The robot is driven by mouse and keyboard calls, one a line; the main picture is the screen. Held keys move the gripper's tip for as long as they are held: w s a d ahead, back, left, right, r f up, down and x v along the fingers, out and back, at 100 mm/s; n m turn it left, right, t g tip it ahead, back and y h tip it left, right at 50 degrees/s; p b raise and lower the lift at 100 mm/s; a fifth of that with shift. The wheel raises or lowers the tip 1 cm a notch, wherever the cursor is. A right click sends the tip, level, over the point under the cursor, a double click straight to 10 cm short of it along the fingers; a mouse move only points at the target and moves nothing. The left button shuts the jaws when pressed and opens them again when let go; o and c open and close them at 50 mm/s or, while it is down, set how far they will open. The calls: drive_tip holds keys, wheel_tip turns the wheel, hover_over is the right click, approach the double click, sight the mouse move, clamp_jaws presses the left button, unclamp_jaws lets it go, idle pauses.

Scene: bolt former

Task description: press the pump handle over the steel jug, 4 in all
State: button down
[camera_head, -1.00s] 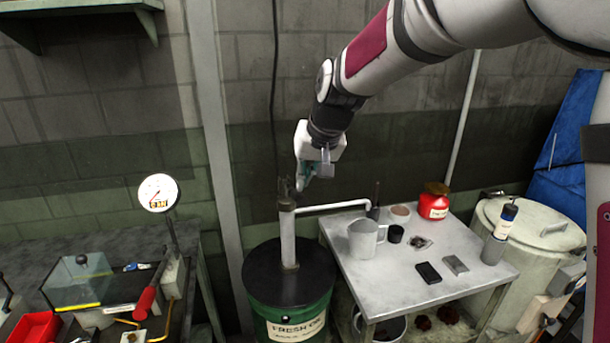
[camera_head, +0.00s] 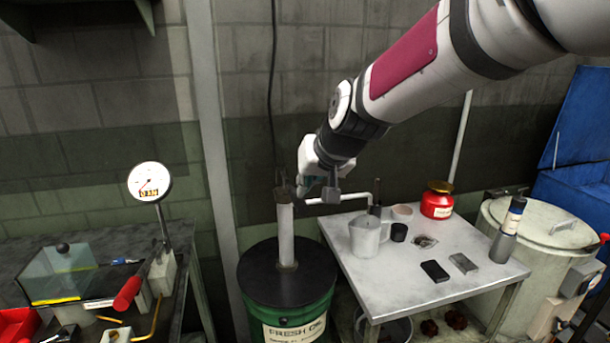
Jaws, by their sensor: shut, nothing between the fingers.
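The pump is a grey upright pipe (camera_head: 286,232) on the black lid of a green drum (camera_head: 290,315) marked FRESH OIL. Its white spout (camera_head: 340,198) runs right and bends down behind the steel jug (camera_head: 366,238), as seen from here; I cannot tell whether its end is over the mouth. The jug stands upright on the table. A dark pump handle part (camera_head: 281,188) shows at the pipe's top; the rest of the handle is hard to make out. My gripper (camera_head: 318,190) is shut and empty, just right of the pipe top, over the spout. Contact with the handle cannot be told.
The pale table (camera_head: 450,295) also holds a dark cup (camera_head: 399,232), a red can (camera_head: 437,201), a bottle (camera_head: 508,230) and two small blocks. A large bin (camera_head: 540,230) stands right. A bench with a dial gauge (camera_head: 150,181) and red-handled lever (camera_head: 127,292) is left.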

wheel_tip(320, 180, down, 8)
drive_tip(key=s+t+b, duration=0.1)
drive_tip(key=b, duration=0.7)
drive_tip(key=shift+d+r, duration=0.15)
drive_tip(key=shift+s, duration=0.1)
drive_tip(key=p+v, duration=0.3)
drive_tip(key=v, duration=1)
drive_tip(key=shift+w+d+r, duration=0.2)
drive_tip(key=shift+w+r, duration=0.05)
drive_tip(key=shift+r, duration=0.25)
drive_tip(key=shift+r, duration=0.1)
